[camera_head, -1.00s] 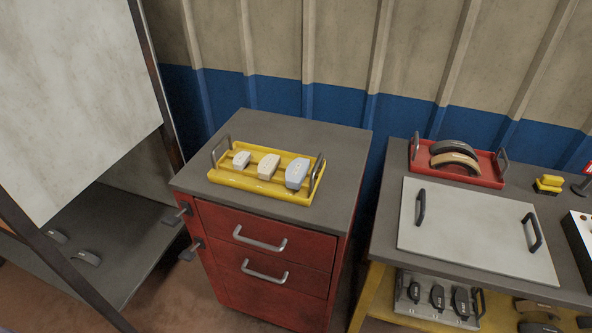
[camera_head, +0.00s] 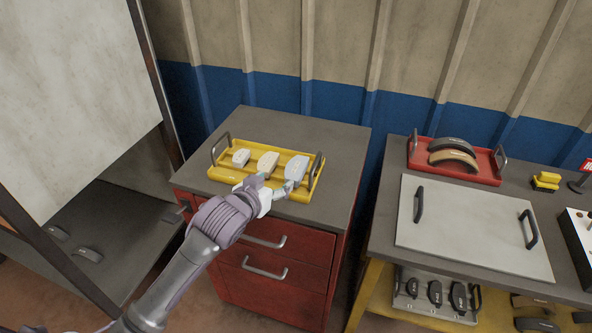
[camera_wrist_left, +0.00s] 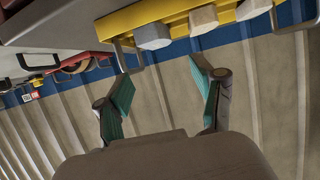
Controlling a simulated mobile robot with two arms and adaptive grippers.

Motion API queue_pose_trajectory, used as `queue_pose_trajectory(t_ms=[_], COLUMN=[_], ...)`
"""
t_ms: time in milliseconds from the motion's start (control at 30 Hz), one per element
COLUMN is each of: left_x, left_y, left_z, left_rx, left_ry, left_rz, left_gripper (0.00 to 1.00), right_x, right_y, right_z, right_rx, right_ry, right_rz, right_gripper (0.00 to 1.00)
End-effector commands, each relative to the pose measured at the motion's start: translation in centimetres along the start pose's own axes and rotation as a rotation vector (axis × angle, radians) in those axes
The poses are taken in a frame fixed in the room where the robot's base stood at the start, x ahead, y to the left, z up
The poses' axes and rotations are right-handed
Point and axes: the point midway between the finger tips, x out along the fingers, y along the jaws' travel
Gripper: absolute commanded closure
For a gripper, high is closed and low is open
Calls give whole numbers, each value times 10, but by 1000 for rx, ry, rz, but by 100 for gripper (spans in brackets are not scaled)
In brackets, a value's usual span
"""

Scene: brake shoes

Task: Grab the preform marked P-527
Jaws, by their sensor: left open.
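Three preforms sit in a row in a yellow tray (camera_head: 226,178) on the red cabinet: a small pale one (camera_head: 241,157), a cream one (camera_head: 268,162) and a larger blue-grey one (camera_head: 297,167). No marking is readable, so I cannot tell which is P-527. My left gripper (camera_head: 270,187) is open and empty at the tray's front edge, before the cream and blue-grey preforms. In the left wrist view, its teal-padded fingers (camera_wrist_left: 162,84) are spread apart, with the blue-grey preform (camera_wrist_left: 152,36) beyond them. My right gripper is not in view.
The tray has upright dark handles (camera_head: 317,170) at both ends. To the right, a table holds a red tray (camera_head: 486,179) with curved brake shoes and a grey handled panel (camera_head: 470,235). Dark preforms (camera_head: 435,292) lie on its lower shelf. The cabinet top (camera_head: 345,140) around the tray is clear.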

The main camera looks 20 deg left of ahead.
Motion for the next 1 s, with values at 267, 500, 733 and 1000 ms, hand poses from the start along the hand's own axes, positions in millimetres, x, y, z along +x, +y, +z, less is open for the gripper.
queue_pose_trajectory(t_ms=[267, 500, 733, 1000], left_x=[51, 81, 101, 133], left_y=[0, 0, 2, 4], left_z=[-2, -2, -2, 0], left_rx=[-2, -1, 0, 0], left_ry=[3, 3, 2, 2], left_rz=[-1, 0, 0, 0], left_gripper=[32, 32, 32, 32], right_x=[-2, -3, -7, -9], right_y=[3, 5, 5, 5], right_z=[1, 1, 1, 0], right_rx=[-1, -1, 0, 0], right_ry=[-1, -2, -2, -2], right_rz=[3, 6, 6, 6], right_gripper=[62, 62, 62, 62])
